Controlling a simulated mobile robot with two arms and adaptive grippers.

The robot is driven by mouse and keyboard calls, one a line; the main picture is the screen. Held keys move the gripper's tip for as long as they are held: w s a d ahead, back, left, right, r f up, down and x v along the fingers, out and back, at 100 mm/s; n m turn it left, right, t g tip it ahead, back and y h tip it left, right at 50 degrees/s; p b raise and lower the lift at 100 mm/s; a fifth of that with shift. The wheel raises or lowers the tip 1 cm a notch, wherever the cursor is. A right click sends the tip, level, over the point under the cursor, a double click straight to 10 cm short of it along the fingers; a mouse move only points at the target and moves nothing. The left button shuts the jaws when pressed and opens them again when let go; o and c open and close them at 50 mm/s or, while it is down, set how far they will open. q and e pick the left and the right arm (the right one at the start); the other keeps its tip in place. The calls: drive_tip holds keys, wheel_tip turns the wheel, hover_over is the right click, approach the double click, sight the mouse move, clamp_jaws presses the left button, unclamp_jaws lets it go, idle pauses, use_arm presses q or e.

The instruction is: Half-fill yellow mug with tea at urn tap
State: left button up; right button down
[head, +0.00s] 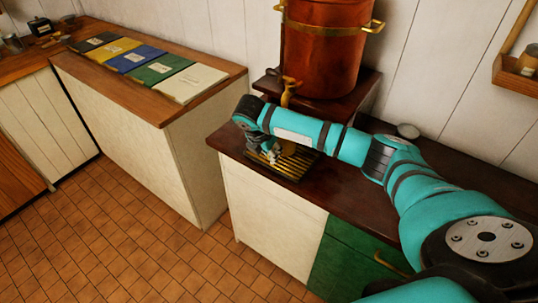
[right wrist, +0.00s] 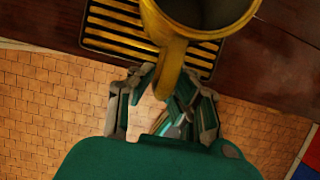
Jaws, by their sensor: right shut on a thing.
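The copper urn (head: 325,45) stands on a raised wooden shelf, with its brass tap (head: 288,92) at the lower left. My right gripper (head: 268,153) is low over the slatted drip tray (head: 297,163), below the tap. In the right wrist view my right gripper (right wrist: 166,84) is shut on the handle of the yellow mug (right wrist: 215,34). The mug is above the drip tray (right wrist: 112,28), its opening partly cut off by the frame's top. Its inside looks dark, and I cannot tell whether it holds tea. In the head view my arm hides the mug. My left gripper is out of view.
The dark wooden counter (head: 362,176) carries the urn shelf and a small round grey item (head: 407,131). A second counter at left holds several coloured books or folders (head: 150,68). A wall shelf (head: 517,77) is at right. The tiled floor (head: 120,235) is clear.

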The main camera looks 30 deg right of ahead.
drive_tip(key=shift+w+d, duration=0.15)
drive_tip(key=shift+w, duration=0.5)
drive_tip(key=shift+w+d+f, duration=0.1)
drive_tip(key=shift+w+f, duration=0.15)
wheel_tip(320, 180, down, 2)
drive_tip(key=shift+f+p, duration=0.2)
drive_tip(key=shift+p, duration=0.5)
drive_tip(key=shift+f, duration=0.4)
drive_tip(key=c, duration=1.3)
unclamp_jaws()
drive_tip(key=shift+s, duration=0.1)
drive_tip(key=shift+c, duration=0.2)
drive_tip(key=b+v, duration=0.1)
drive_tip(key=v, duration=1.1)
drive_tip(key=shift+b, duration=0.35)
